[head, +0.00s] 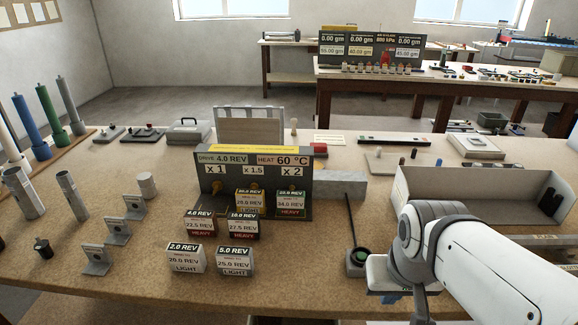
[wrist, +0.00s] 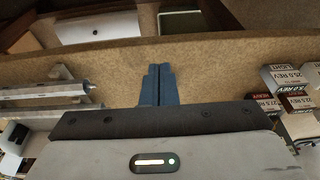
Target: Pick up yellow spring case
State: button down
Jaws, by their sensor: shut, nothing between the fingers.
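The yellow spring case (head: 250,200) is a small box with a yellow top label and a printed front. In the head view it stands upright at the foot of the dark display stand, left of a green-labelled case (head: 291,202). I cannot make it out in the wrist view. My gripper (wrist: 157,80) shows in the wrist view as two blue fingers, shut together and empty over the brown bench. In the head view my arm is at the right, well apart from the yellow case, and the fingertips are mostly hidden.
Red-labelled cases (head: 243,224) and white-labelled cases (head: 235,261) stand in front of the yellow one. The display stand (head: 212,185) is behind. A black rod on a base (head: 356,262) stands right of the cases. Metal brackets (head: 117,231) are at the left. A grey tray (head: 420,178) is at the right.

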aim_at(249, 200)
jog(key=z, duration=2.35)
jog(key=k, duration=1.45)
jog(key=u, duration=1.8)
jog(key=i, duration=1)
jog(key=z, duration=0.05)
